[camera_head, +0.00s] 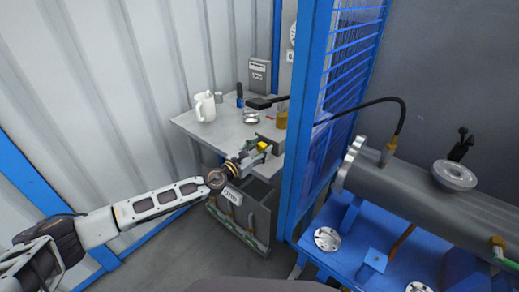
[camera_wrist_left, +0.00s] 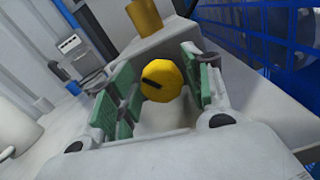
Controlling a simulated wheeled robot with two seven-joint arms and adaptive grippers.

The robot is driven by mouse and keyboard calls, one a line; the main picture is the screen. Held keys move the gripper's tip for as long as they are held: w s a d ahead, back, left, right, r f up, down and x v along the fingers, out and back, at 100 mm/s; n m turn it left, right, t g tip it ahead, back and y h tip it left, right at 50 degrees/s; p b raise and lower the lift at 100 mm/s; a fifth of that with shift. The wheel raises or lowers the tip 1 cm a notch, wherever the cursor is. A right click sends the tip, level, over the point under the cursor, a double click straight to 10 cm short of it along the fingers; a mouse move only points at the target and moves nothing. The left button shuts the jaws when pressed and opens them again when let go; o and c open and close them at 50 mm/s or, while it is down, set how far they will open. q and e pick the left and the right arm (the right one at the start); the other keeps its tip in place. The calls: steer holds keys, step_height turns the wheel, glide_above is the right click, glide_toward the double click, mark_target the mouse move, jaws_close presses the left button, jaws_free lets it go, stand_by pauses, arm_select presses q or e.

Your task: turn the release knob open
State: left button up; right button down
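The yellow release knob (camera_wrist_left: 163,80) is round and faceted, with a dark bar mark on its face, slightly tilted in the left wrist view. My right gripper is in neither view.
The grey table (camera_head: 222,134) holds a white jug (camera_head: 205,107) and a yellow cylinder (camera_head: 281,120). A blue mesh partition (camera_head: 310,120) stands right of it. Beyond is a grey flanged shell (camera_head: 410,195) on a blue stand. A grey labelled cabinet (camera_head: 238,212) sits below the knob.

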arm_select(q)
steer(key=c, duration=0.6)
steer(key=shift+c, duration=0.2)
steer(key=shift+n, duration=1.8)
steer(key=shift+a+n+p, duration=0.1)
steer(key=shift+n+p, duration=0.2)
steer(key=shift+n, duration=0.7)
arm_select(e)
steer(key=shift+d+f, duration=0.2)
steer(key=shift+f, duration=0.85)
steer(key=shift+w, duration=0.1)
